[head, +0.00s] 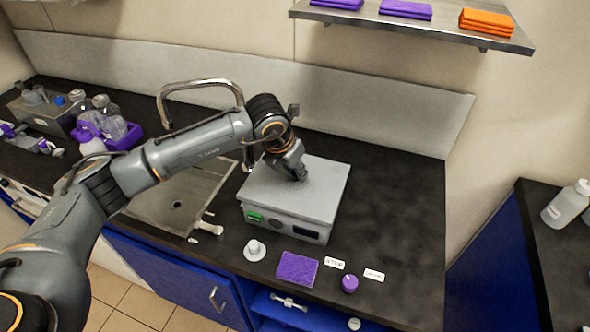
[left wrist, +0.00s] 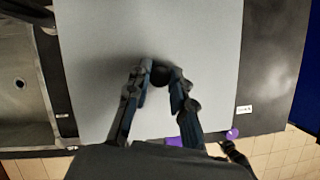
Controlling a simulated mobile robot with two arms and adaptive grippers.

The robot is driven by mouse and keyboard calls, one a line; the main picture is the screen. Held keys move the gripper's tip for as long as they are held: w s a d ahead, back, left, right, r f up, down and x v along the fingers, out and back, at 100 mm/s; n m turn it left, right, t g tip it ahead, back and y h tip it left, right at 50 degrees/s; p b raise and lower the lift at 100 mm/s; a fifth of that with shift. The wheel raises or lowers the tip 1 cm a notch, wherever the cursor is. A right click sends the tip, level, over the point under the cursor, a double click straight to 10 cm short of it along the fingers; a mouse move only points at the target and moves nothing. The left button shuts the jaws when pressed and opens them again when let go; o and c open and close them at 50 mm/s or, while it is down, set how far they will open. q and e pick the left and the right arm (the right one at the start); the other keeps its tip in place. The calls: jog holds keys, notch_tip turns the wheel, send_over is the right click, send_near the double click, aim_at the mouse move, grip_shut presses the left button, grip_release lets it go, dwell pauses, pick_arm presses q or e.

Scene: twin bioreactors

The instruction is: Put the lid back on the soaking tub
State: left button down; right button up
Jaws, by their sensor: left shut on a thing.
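The soaking tub (head: 266,218) is a grey box with a green switch and a dark display on its front, standing on the dark counter right of the sink. Its flat grey lid (head: 326,188) lies over the top, looking level and lined up with the walls; a small gap underneath cannot be ruled out. In the left wrist view the lid (left wrist: 205,40) fills the middle. My left gripper (head: 299,174) is over the lid's middle, its fingers closed around the dark round knob (left wrist: 160,76). The fingertips partly hide the knob.
The sink (head: 170,205) and its tap (head: 200,84) lie left of the tub. In front are a white knob-like piece (head: 254,250), a purple sponge-like pad (head: 297,269), a purple cap (head: 349,284) and small labels. The counter right of the tub (head: 400,220) is clear.

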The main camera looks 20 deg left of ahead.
pick_arm(q)
jog(key=shift+f+b, duration=0.4)
jog(key=shift+b, duration=0.9)
dwell(1.8)
dwell(0.3)
jog(key=c, duration=0.6)
grip_release()
jog(key=shift+r+p, duration=1.5)
jog(key=shift+r, duration=2)
jog(key=shift+c, duration=0.4)
grip_shut()
